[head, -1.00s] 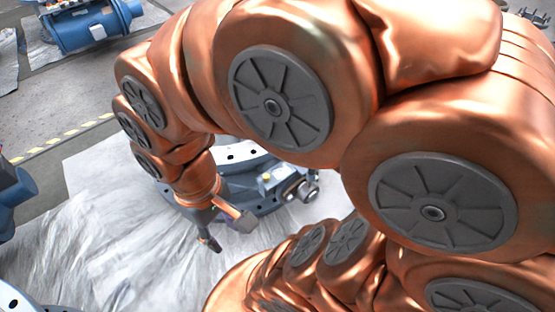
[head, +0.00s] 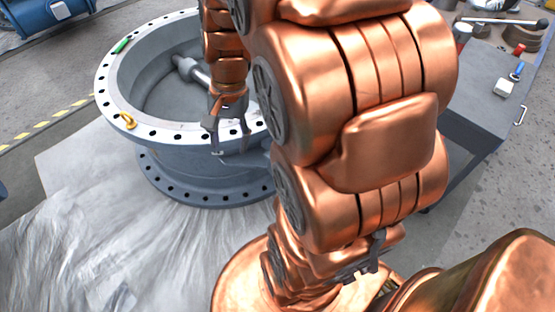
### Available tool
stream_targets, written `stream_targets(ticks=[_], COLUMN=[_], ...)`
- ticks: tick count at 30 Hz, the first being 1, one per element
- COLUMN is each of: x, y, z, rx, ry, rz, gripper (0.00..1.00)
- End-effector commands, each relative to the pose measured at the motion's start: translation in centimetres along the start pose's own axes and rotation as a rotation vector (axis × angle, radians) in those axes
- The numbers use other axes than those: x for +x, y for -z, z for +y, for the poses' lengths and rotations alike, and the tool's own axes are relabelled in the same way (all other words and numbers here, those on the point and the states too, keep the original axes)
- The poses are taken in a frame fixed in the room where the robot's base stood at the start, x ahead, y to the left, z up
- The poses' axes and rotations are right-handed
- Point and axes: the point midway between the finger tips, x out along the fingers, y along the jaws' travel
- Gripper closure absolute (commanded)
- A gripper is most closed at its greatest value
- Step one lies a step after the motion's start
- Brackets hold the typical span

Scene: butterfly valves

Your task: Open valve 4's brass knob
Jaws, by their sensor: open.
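A large grey butterfly valve (head: 205,174) with bolt-holed flanges lies on a white sheet, its opening facing up. A shaft (head: 192,70) shows inside its bore. My gripper (head: 231,147) is open, with its fingers pointing down over the near right part of the upper rim. Nothing shows between the fingers, and I cannot tell whether they touch the valve. No number shows on the valve.
A yellow item (head: 129,120) and a green item (head: 122,46) lie on the rim. A blue valve (head: 47,18) is at the far left. A grey workbench (head: 480,85) with tools stands at the right. The sheet (head: 75,240) at lower left is clear.

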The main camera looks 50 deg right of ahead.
Motion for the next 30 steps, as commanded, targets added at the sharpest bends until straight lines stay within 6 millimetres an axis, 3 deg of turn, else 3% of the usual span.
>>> stream_targets(ticks=[1, 10, 18, 24, 30], x=[2.8, 10.6, 17.9, 21.0, 21.9], y=[2.5, 15.0, 25.9, 30.8, 32.3], z=[0.2, 1.8, 6.4, 9.5, 10.6], rx=[0.091, 0.610, 1.050, 1.260, 1.331], ry=[0.019, 0.149, 0.267, 0.330, 0.351], rz=[-0.005, -0.034, -0.077, -0.101, -0.109], gripper=[0.45, 0.45, 0.45, 0.45, 0.45])
